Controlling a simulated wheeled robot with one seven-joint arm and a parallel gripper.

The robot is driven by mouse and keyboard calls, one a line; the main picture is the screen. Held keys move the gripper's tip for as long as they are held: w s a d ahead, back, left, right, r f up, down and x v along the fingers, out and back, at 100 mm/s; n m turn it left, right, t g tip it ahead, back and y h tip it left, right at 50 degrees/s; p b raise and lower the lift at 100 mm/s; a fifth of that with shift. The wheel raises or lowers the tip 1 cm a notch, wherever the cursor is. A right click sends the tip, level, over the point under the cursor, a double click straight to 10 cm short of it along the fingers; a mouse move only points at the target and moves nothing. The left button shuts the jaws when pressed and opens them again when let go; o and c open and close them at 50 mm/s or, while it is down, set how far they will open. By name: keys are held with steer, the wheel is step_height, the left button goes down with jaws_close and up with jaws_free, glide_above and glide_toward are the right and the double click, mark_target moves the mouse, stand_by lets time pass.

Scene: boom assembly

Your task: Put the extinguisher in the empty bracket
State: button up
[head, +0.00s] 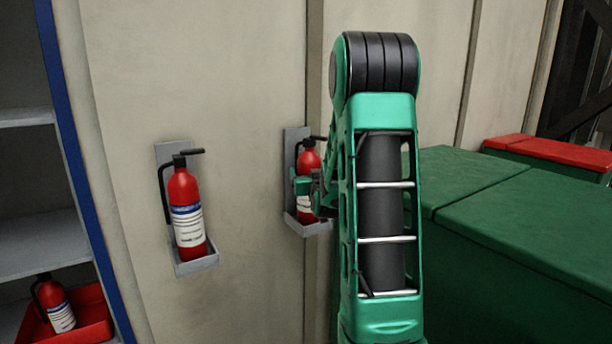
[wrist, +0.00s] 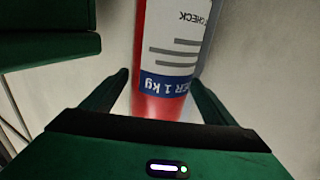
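A red extinguisher (head: 306,183) with a white label stands in the right-hand grey wall bracket (head: 291,140), partly hidden by my arm and gripper. My gripper (head: 318,190) is in front of it. In the wrist view, my gripper (wrist: 159,80) is open, with one finger on each side of the red body (wrist: 158,106) and a narrow gap showing at the left finger. Another extinguisher (head: 187,212) stands upright in the left-hand bracket (head: 165,153). A third extinguisher (head: 55,305) leans in a red tray (head: 94,313) on the shelf. I see no empty bracket.
A grey shelf unit (head: 40,245) with a blue edge post stands at the left. Green boxes (head: 520,225) fill the right side, with a red-topped one (head: 550,150) behind. The wall between the two brackets is clear.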

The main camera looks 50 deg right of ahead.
steer(key=v, duration=1.2)
steer(key=s+a+f+n+g+y, duration=0.1)
steer(key=s+a+f+g+y, duration=0.2)
steer(key=a+f, duration=0.25)
steer(key=s+a+f+n+g+y, duration=0.1)
steer(key=s+a+f+g+y, duration=0.25)
steer(key=a, duration=0.35)
steer(key=s+a+g+y, duration=0.1)
steer(key=s+a+g, duration=0.1)
steer(key=s, duration=0.5)
steer(key=s+a+f+g+y, duration=0.1)
steer(key=s+a+g+y, duration=0.1)
steer(key=s+a, duration=0.3)
steer(key=s+a+f+m+g+y, duration=0.1)
steer(key=s+a+g, duration=0.3)
steer(key=s, duration=0.4)
steer(key=shift+s, duration=0.3)
